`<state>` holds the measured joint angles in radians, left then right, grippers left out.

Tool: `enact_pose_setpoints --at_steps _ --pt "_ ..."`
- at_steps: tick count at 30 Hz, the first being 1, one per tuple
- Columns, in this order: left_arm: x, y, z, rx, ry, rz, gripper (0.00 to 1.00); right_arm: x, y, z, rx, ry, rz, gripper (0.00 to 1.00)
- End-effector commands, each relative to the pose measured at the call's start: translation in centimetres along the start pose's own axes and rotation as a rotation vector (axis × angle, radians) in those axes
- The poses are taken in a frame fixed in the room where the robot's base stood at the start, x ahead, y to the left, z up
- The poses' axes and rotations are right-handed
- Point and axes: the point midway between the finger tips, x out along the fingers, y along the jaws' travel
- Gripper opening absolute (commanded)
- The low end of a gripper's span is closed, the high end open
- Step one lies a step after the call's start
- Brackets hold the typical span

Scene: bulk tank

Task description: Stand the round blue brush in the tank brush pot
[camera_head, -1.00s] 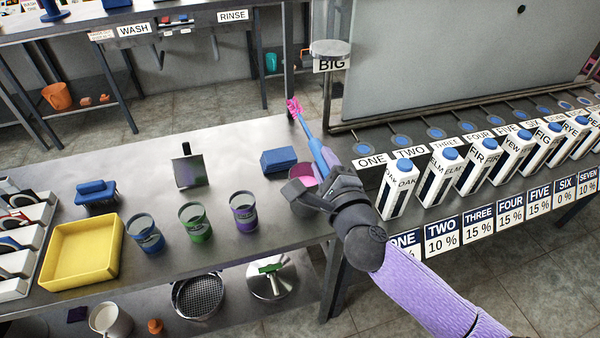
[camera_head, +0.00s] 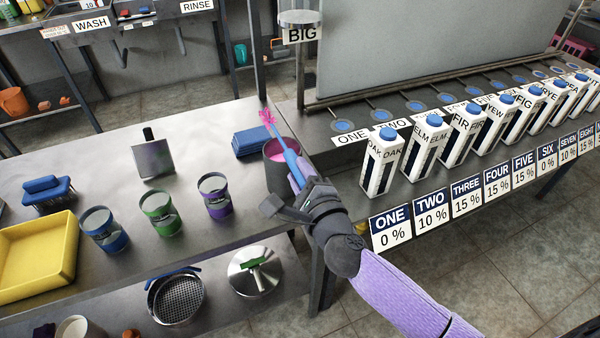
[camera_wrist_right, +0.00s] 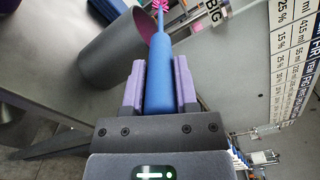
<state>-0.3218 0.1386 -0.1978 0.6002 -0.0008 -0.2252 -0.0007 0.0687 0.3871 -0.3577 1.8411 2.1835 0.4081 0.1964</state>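The brush (camera_head: 284,150) has a blue handle and a pink bristled head. My right gripper (camera_head: 300,185) is shut on its handle, which also shows between the fingers in the right wrist view (camera_wrist_right: 159,78). The brush is tilted, head up and to the left. A grey pot (camera_head: 281,178) with a pink inside stands on the steel table, just beyond and left of the gripper. The brush passes in front of its rim in the head view. The pot shows left of the brush in the wrist view (camera_wrist_right: 108,55). The gripper hides part of the pot. My left gripper is not in view.
A blue block (camera_head: 252,141) lies behind the pot. Blue (camera_head: 103,231), green (camera_head: 161,214) and purple (camera_head: 214,198) tins stand to the left. A yellow tray (camera_head: 38,255) and a blue scrubbing brush (camera_head: 48,192) are farther left. Several cartons (camera_head: 382,163) line the right bench.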

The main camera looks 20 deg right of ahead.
Motion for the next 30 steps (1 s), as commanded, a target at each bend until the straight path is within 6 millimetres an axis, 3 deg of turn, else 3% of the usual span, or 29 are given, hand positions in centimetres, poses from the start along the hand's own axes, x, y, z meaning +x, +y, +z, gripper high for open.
enact_pose_setpoints --at_steps 1,4,14,27,30 --pt "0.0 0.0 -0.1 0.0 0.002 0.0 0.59 0.0 0.0 0.0 0.0 0.0 0.0 0.48" --pt "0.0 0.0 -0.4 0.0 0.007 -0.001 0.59 0.0 0.0 0.0 0.0 0.0 0.0 0.7" --pt "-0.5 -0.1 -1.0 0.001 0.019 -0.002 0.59 0.0 -0.8 0.4 -0.003 0.0 -0.001 0.71" --pt "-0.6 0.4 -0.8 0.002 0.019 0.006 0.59 -9.9 -0.3 0.2 0.0 0.003 0.005 0.71" --pt "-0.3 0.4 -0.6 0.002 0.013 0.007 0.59 -11.3 -0.3 0.2 0.0 0.002 0.003 0.71"
